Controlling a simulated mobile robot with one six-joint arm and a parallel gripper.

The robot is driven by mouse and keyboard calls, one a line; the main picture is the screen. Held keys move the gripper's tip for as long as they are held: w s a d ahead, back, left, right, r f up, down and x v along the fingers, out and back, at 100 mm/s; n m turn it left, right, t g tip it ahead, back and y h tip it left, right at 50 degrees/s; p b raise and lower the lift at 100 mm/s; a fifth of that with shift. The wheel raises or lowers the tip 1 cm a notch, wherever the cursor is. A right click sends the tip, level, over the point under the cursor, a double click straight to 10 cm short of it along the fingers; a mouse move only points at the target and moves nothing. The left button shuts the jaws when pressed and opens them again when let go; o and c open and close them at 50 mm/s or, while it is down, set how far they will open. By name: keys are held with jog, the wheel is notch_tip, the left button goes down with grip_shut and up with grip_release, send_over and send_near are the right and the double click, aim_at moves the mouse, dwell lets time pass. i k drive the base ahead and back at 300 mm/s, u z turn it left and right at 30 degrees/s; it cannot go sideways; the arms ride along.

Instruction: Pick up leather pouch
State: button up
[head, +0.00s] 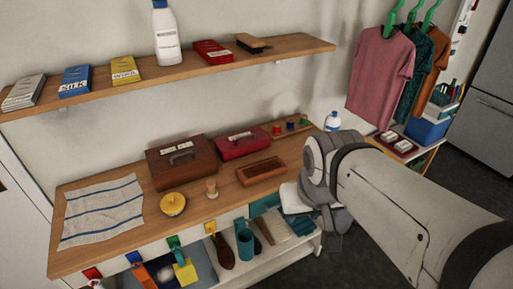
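I cannot single out a leather pouch for certain. A dark brown item (224,252) hangs below the worktop's front edge under a yellow clip; its material is too small to tell. My gripper (335,241) is low, right of the hanging items and apart from the brown one. Its fingers are mostly hidden behind the wrist.
The wooden worktop (130,240) also bears a striped cloth (102,210), a yellow round tin (172,204), and a brown tray (261,170). A wall shelf (200,68) above holds packets and a white bottle (166,35). Shirts (380,70) hang at right; dark floor (365,235) is open below.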

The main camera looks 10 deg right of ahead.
aim_at(248, 175)
jog(key=i, duration=0.9)
jog(key=u, duration=0.05)
